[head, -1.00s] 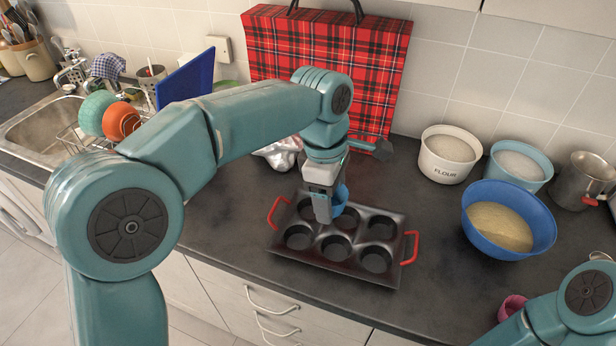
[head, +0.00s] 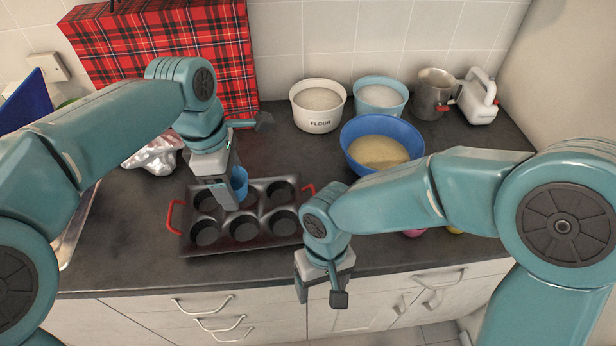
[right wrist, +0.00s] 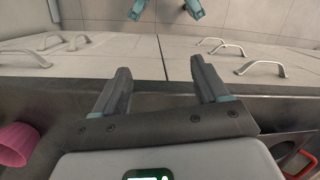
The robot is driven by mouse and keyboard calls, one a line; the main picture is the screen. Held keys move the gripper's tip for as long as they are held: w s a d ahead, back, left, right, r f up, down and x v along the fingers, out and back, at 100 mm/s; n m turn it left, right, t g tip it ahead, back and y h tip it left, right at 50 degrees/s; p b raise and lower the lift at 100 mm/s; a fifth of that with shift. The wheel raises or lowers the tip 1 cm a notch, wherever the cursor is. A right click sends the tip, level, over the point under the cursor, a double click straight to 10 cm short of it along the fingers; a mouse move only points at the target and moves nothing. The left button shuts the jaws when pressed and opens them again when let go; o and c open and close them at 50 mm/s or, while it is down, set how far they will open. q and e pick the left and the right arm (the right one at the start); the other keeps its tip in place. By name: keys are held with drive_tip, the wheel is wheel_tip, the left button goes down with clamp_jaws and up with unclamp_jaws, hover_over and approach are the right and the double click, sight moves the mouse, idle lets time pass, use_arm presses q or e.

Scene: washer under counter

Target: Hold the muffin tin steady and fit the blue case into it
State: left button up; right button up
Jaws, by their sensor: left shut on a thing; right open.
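The dark muffin tin (head: 240,247) with red handles lies on the counter below my left gripper. My left gripper (head: 226,200) is shut on the blue case (head: 240,182), which shows at its right side over the back middle of the tin. The fingertips hide part of the case, and I cannot tell whether it touches a cup. My right gripper (head: 325,290) is open and empty in front of the counter edge, right of and nearer than the tin. In the right wrist view its fingers (right wrist: 161,82) are apart, pointing toward the cabinet fronts.
A blue bowl of batter (head: 380,150), a flour tub (head: 318,118), a light-blue tub (head: 380,98) and a metal jug (head: 433,95) stand at the back. A pink case (right wrist: 18,143) lies near my right gripper. Crumpled foil (head: 155,155) is left of the tin.

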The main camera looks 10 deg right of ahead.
drive_tip(key=shift+n+t, duration=0.4)
drive_tip(key=shift+t, duration=0.2)
drive_tip(key=w+r, duration=0.1)
drive_tip(key=r, duration=0.1)
drive_tip(key=w+r, duration=0.2)
drive_tip(key=shift+w+a, duration=0.2)
drive_tip(key=shift+w, duration=0.05)
drive_tip(key=w+r+m, duration=0.3)
drive_tip(key=w+r, duration=0.5)
drive_tip(key=w, duration=0.4)
drive_tip(key=shift+t+h, duration=0.3)
drive_tip(key=f, duration=1.1)
drive_tip(key=shift+d+f, duration=0.25)
drive_tip(key=shift+d, duration=0.1)
drive_tip(key=shift+w, duration=0.1)
drive_tip(key=c, duration=1.3)
